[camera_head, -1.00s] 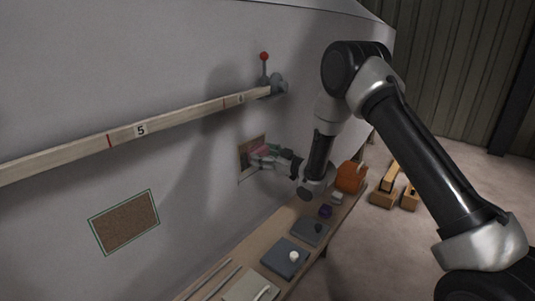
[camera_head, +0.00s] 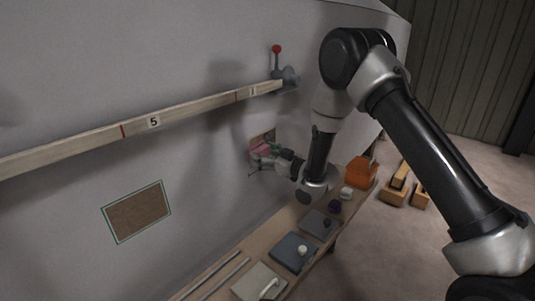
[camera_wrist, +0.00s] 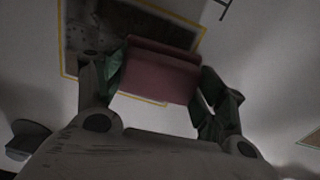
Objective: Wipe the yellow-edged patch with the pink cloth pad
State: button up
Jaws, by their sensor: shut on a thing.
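My gripper (camera_head: 268,154) is shut on the pink cloth pad (camera_head: 261,147) and holds it at the hull wall. In the wrist view my gripper (camera_wrist: 166,78) has one green finger on each side of the pad (camera_wrist: 163,72). The yellow-edged patch (camera_wrist: 95,22) lies behind the pad, dark and mottled at the upper left, with its yellow edge showing at the left, top right and below. The pad covers part of it; I cannot tell whether the pad touches the wall. In the head view only a brown upper part of the patch (camera_head: 268,135) shows.
A green-edged brown patch (camera_head: 138,212) is at the left on the wall. A wooden rail (camera_head: 190,112) marked 5 runs above, ending by a red-knobbed lever (camera_head: 276,49). Below is a bench (camera_head: 233,270) with grey plates and an orange box (camera_head: 361,172).

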aim_at(270, 145)
jog(key=shift+s+a+r, duration=0.1)
jog(key=shift+s+a, duration=0.8)
jog(key=shift+s, duration=0.25)
jog(key=shift+r, duration=0.8)
jog(key=shift+w+d+r, duration=0.1)
jog(key=shift+w+d, duration=0.45)
jog(key=shift+w, duration=0.15)
jog(key=shift+w+d+r, duration=0.1)
jog(key=shift+w+d, duration=0.4)
jog(key=shift+w, duration=0.2)
jog(key=shift+w+d+f, duration=0.2)
jog(key=shift+w+d, duration=0.7)
jog(key=shift+w, duration=0.25)
jog(key=shift+w+d, duration=0.9)
jog(key=shift+w, duration=0.25)
jog(key=shift+w+d, duration=0.85)
jog(key=shift+w, duration=0.25)
jog(key=shift+w+d, duration=0.9)
jog(key=shift+w, duration=0.25)
jog(key=shift+o, duration=1.1)
jog(key=shift+c, duration=1.1)
jog(key=shift+s+d, duration=0.1)
jog(key=shift+s+d, duration=0.3)
jog(key=shift+d, duration=0.05)
